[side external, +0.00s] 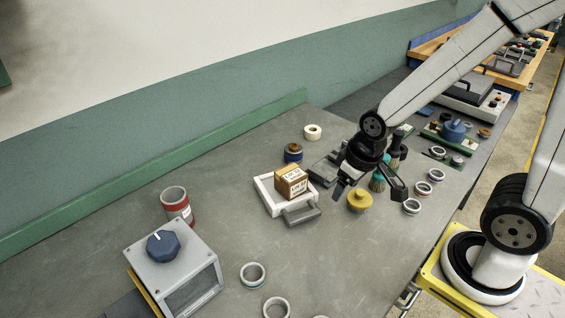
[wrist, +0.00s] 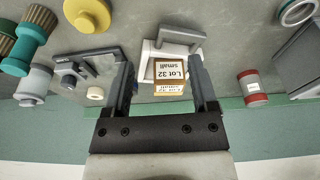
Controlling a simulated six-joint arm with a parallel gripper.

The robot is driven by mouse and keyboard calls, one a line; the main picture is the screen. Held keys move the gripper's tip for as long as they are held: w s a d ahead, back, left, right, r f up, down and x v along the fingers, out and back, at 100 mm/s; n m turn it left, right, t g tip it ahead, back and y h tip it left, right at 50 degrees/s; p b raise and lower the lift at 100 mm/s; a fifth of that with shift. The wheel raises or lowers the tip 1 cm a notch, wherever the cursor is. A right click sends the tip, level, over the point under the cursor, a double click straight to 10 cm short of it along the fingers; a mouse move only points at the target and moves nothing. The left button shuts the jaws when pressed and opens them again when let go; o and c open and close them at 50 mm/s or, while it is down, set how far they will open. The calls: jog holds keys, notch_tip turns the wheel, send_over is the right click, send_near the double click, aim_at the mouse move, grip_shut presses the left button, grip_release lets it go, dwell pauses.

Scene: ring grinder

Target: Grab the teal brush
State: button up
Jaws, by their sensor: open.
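The teal brush (wrist: 25,47) stands at the far left of the wrist view, with a teal handle and brownish bristles. In the side external view the teal brush (side external: 378,183) is partly hidden by my gripper (side external: 370,189). My gripper, also seen in the wrist view (wrist: 160,76), is open and empty, its two dark fingers spread apart. In the wrist view the brush lies well to the left of both fingers, outside the gap between them.
A cardboard box labelled Lot 32 (side external: 291,182) sits in a white tray (side external: 264,195). A yellow knob-like object (side external: 359,201) is near the gripper. Several rings lie at the right. A red-banded can (side external: 176,205) and a grey machine (side external: 176,268) stand at the left.

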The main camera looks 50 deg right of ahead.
jog(key=shift+o, duration=0.5)
jog(key=d+f+n+g+h, duration=0.1)
jog(key=d+n+g+h, duration=0.1)
jog(key=d+n+h, duration=0.2)
jog(key=w+d+f+n+g+h, duration=0.1)
jog(key=d+f+n+g+h, duration=0.1)
jog(key=d+n+h, duration=0.2)
jog(key=d+f+n+g+h, duration=0.1)
jog(key=d+f+n+h, duration=0.1)
jog(key=d+n+h, duration=0.2)
jog(key=shift+w+d+f+n+g+h, duration=0.1)
jog(key=shift+w+d+n+g+h, duration=0.1)
jog(key=shift+d+n, duration=0.45)
jog(key=shift+w+d+f+n+g+h, duration=0.1)
jog(key=shift+w+d+n+g, duration=0.15)
jog(key=shift+n, duration=0.6)
jog(key=shift+d+f+n+t+h, duration=0.15)
jog(key=shift+d+f+n+t, duration=0.1)
jog(key=shift+d, duration=0.5)
jog(key=shift+d+f+n+t+h, duration=0.1)
jog(key=shift+d+f+n+h, duration=0.1)
jog(key=shift+d, duration=0.55)
